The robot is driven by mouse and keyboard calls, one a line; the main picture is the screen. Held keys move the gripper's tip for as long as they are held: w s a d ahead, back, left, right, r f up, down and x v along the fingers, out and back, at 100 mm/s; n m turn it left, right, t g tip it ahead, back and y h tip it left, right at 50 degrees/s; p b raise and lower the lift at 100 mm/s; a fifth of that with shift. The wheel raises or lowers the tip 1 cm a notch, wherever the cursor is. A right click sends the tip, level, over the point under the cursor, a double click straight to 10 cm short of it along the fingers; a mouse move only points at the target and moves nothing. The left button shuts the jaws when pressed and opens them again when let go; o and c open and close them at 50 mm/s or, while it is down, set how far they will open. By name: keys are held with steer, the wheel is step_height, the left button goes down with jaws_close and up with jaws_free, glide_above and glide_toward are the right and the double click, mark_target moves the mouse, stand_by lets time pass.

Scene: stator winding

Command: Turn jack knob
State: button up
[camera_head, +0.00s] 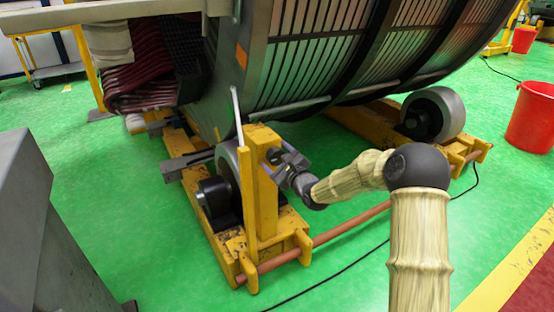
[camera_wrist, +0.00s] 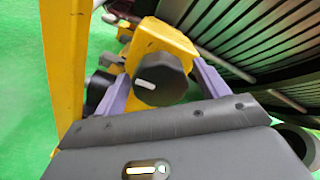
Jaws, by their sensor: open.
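The jack knob (camera_wrist: 162,80) is a dark, faceted knob with a white bar mark, on the face of a yellow block (camera_wrist: 158,36) in the wrist view. The white bar lies nearly level, tilted slightly. My gripper (camera_wrist: 165,70) is open, with one purple finger on each side of the knob. A small gap shows between the knob and the right finger; whether the left finger touches it I cannot tell. In the head view my gripper (camera_head: 277,156) is at the upper part of the yellow jack post (camera_head: 263,205), and the knob is mostly hidden there.
The large dark slatted stator drum (camera_head: 320,55) rests above on rollers, one being the grey roller (camera_head: 436,115). A copper-coloured bar (camera_head: 350,225) runs low along the yellow frame. A black cable (camera_head: 340,272) lies on the green floor. A red bucket (camera_head: 531,118) stands far right.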

steer(key=shift+c, duration=0.4)
steer(key=c, duration=0.9)
